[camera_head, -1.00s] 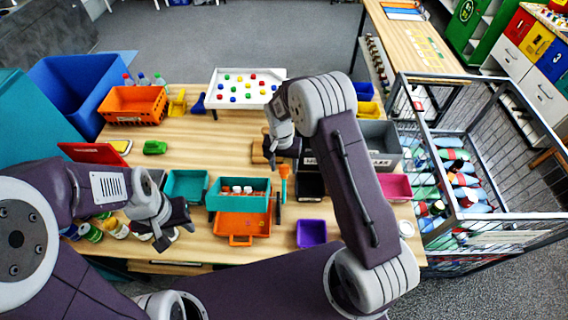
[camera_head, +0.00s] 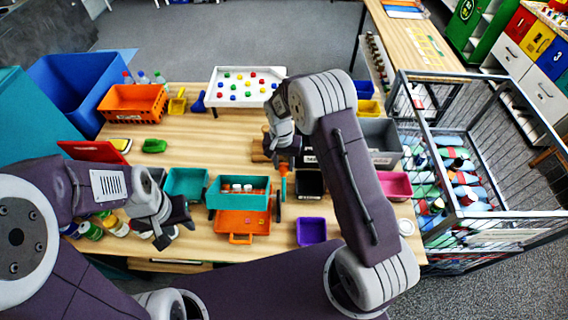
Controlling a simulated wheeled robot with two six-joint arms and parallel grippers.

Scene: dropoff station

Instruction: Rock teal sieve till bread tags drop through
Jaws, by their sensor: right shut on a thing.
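The teal sieve (camera_head: 238,203) is a box sitting tilted just above an orange tray (camera_head: 241,224) at the front middle of the table. A few small pale pieces, likely bread tags (camera_head: 238,187), show inside it. My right gripper (camera_head: 284,163) is at the sieve's upper right, shut on an orange handle that appears to belong to it. The join is too small to see. My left gripper (camera_head: 172,228) is open and empty at the table's front left, apart from the sieve. Tags inside the orange tray cannot be made out.
A teal bin (camera_head: 187,183) stands left of the sieve and a purple bin (camera_head: 311,232) at its right. Bottles (camera_head: 90,231) stand by my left gripper. A white pegged tray (camera_head: 218,101) and orange crate (camera_head: 133,103) are behind.

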